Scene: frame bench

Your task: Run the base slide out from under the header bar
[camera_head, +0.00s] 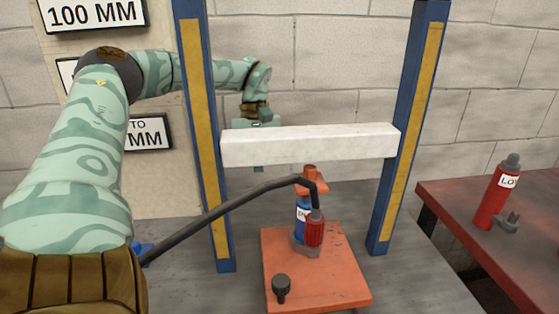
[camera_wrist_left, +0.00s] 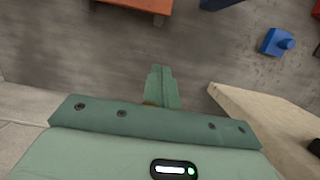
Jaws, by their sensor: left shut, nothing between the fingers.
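The white header bar (camera_head: 310,145) spans two upright posts. The orange base slide (camera_head: 325,280) lies on the bench, reaching forward between the posts; its corner shows in the wrist view (camera_wrist_left: 145,5). A blue and red bottle-like fixture (camera_head: 303,213) stands on the slide, its orange top just below the bar in the picture. A black knob (camera_head: 281,285) sits near the slide's front left. My left gripper (camera_head: 258,168) points down behind the bar, which hides part of it. In the wrist view its fingers (camera_wrist_left: 162,88) are shut and empty, apart from the slide. My right gripper is out of view.
Blue posts with yellow strips, left (camera_head: 199,130) and right (camera_head: 411,130), flank the slide. A black bent rod (camera_head: 220,211) runs from the left to the fixture. A red side table (camera_head: 450,205) holds a red bottle (camera_head: 495,195). Bare bench lies beside the slide.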

